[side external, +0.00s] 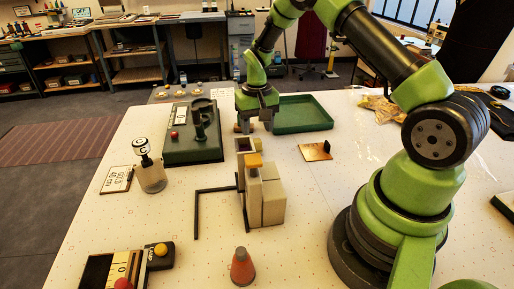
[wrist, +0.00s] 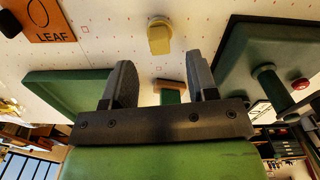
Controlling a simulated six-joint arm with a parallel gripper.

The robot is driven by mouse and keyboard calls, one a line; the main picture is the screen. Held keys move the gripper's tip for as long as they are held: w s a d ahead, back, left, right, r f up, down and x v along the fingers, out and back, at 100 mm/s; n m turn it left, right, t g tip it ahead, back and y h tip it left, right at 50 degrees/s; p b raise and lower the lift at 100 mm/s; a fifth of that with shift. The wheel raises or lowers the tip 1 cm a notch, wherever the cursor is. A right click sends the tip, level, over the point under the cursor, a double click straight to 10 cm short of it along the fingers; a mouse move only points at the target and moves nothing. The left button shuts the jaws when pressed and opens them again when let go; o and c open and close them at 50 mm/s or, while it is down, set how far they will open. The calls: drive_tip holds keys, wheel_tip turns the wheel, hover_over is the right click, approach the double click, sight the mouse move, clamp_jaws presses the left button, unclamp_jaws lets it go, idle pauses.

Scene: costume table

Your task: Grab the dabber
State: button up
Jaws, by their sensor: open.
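My gripper (side external: 257,128) hangs low over the middle of the table, fingers down. In the wrist view its two fingers (wrist: 160,85) are apart, with nothing touching both. A small block with a brown top and green side (wrist: 170,92) shows in the gap between them. A yellow knobbed piece (wrist: 158,38) stands beyond the fingertips. I cannot tell for sure which piece is the dabber. In the side view a small tan piece (side external: 237,128) shows beside my gripper, partly hidden. A jar (side external: 152,177) at left holds a round-topped piece marked C (side external: 141,147).
A dark green board (side external: 192,152) with posts lies left of my gripper, a green tray (side external: 318,122) right. Pale blocks (side external: 270,200) and a black angle bar (side external: 197,215) stand in front. An orange card (side external: 314,152) lies right. A red cone (side external: 243,268) stands near the front.

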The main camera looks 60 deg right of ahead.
sight(257, 140)
wheel_tip(257, 140, down, 5)
drive_tip(key=shift+f, duration=0.2)
clamp_jaws()
